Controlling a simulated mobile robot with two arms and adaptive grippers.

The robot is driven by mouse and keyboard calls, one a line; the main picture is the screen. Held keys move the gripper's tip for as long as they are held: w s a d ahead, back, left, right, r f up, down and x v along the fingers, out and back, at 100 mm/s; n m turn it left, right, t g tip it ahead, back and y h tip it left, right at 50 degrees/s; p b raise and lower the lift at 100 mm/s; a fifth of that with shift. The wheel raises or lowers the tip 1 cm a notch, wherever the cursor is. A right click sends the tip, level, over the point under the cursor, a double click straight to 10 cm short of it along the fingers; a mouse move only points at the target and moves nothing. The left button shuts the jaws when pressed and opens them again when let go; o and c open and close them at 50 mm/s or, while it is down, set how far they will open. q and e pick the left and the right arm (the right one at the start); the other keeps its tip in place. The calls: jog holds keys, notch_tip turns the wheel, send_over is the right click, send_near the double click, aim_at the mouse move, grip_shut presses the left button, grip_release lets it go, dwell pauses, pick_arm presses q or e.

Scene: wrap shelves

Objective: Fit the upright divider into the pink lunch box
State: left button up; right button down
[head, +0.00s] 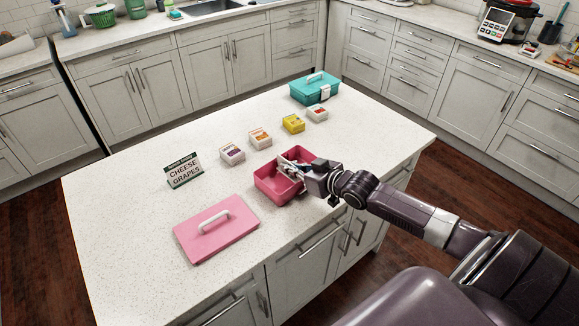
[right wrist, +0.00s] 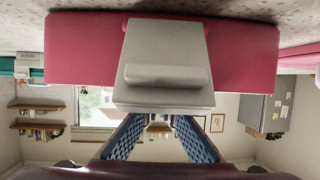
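The pink lunch box (head: 264,184) stands open on the counter, and its wall (right wrist: 75,48) shows inverted in the right wrist view. A pale grey divider (right wrist: 165,45) stands upright in front of that wall in the wrist view. My right gripper (head: 293,168) is over the box's right part. Its blue-padded fingers (right wrist: 160,122) close on the divider's upper edge. Whether the divider's foot touches the box floor is hidden. My left gripper is not in view.
The pink lid (head: 238,228) with its white handle lies in front-left of the box. A sign (head: 184,170) reading cheese and grapes stands behind it. Several small food packs (head: 260,138) line the counter, with a teal box (head: 306,88) at the far end. The counter's left part is clear.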

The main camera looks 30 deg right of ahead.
jog(key=shift+f+b, duration=0.5)
jog(key=shift+f, duration=0.3)
jog(key=shift+r, duration=0.15)
jog(key=shift+r+p, duration=1.9)
jog(key=shift+p, duration=0.25)
jog(key=shift+p, duration=0.6)
jog(key=shift+f+b, duration=1.4)
jog(key=shift+f, duration=0.55)
jog(key=c, duration=2.1)
grip_release()
jog(key=shift+s, duration=0.1)
jog(key=shift+f, duration=0.1)
